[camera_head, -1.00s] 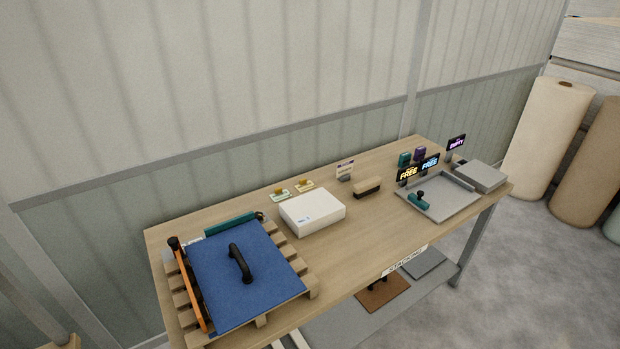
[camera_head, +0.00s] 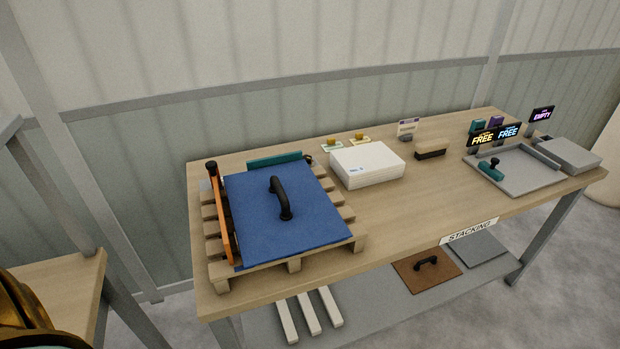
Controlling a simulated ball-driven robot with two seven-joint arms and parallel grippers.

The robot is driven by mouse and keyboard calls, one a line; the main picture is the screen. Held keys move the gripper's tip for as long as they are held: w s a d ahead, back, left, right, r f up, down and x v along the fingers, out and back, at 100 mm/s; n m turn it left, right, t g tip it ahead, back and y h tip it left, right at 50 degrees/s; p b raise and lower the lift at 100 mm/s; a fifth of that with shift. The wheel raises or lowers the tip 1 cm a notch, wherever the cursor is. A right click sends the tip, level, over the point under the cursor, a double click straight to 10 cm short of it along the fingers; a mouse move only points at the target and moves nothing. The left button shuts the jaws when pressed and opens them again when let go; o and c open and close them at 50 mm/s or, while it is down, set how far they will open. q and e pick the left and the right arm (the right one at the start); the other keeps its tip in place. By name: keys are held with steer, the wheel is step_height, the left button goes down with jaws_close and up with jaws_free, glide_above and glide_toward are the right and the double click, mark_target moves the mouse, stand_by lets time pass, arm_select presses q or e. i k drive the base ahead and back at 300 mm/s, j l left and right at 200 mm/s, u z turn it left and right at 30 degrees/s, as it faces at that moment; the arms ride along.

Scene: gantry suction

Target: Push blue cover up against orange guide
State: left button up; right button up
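The blue cover (camera_head: 309,224) lies flat on a wooden pallet (camera_head: 345,248) at the left end of the table. It has a black arched handle (camera_head: 280,197) near its middle. The orange guide (camera_head: 221,222) is an upright strip along the pallet's left side, with a black knob at its far end. The cover's left edge is close beside the guide; I cannot tell whether they touch. A teal strip (camera_head: 273,159) stands along the far side of the cover. Neither of my grippers shows clearly; a gold and dark part, apparently mine, shows at the lower left.
A white box (camera_head: 366,165) stands right of the pallet, with a brush (camera_head: 431,150) beyond it. A grey tray (camera_head: 518,178) with a teal-handled tool and a grey block (camera_head: 568,154) are at the right end. The front middle of the table is clear. A lower shelf holds a brown board (camera_head: 427,271).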

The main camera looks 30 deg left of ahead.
mark_target(280, 195)
steer(key=u, duration=1.65)
steer(key=l, duration=0.1)
